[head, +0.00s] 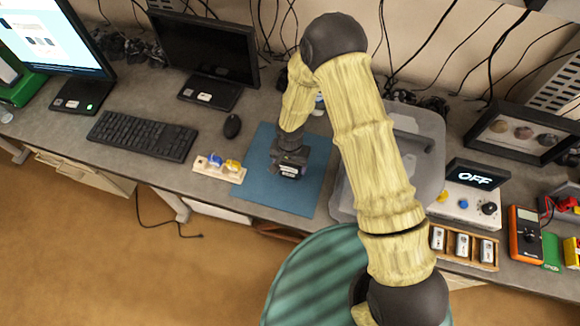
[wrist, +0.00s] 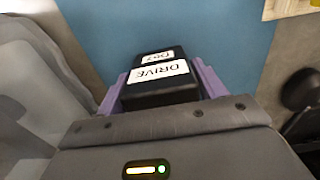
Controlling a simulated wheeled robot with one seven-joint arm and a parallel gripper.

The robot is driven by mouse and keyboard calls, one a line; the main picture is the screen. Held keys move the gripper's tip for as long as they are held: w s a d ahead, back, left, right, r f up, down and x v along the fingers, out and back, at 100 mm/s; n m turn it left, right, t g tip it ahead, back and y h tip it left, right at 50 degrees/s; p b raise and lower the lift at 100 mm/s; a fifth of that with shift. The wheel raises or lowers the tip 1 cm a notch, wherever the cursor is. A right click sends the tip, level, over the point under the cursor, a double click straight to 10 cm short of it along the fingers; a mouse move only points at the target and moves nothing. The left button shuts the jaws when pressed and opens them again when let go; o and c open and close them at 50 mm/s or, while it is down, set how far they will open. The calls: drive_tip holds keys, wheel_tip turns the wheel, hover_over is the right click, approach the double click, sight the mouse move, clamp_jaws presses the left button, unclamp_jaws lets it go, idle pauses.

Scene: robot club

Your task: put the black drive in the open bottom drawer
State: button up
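The black drive (wrist: 160,80) has white labels, one reading "DRIVE". In the wrist view it lies between the two purple fingers of my gripper (wrist: 163,92), which look closed against its sides. In the head view my gripper (head: 289,168) points down over the blue mat (head: 310,185) on the desk, with the drive mostly hidden under it. I cannot tell whether the drive touches the mat. No open bottom drawer is clearly seen; pale drawer-like fronts (head: 80,172) show under the desk at left, and a brown edge (head: 280,232) shows below the mat.
Left of the mat are a small block with blue and yellow pieces (head: 219,168), a mouse (head: 232,126) and a keyboard (head: 142,135). A clear grey bin (head: 425,140) stands right, partly behind my arm. An "OFF" display box (head: 475,180) and orange multimeter (head: 525,235) are further right.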

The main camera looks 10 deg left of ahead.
drive_tip(key=c, duration=0.8)
drive_tip(key=shift+r+b, duration=1.7)
drive_tip(key=shift+r, duration=3.3)
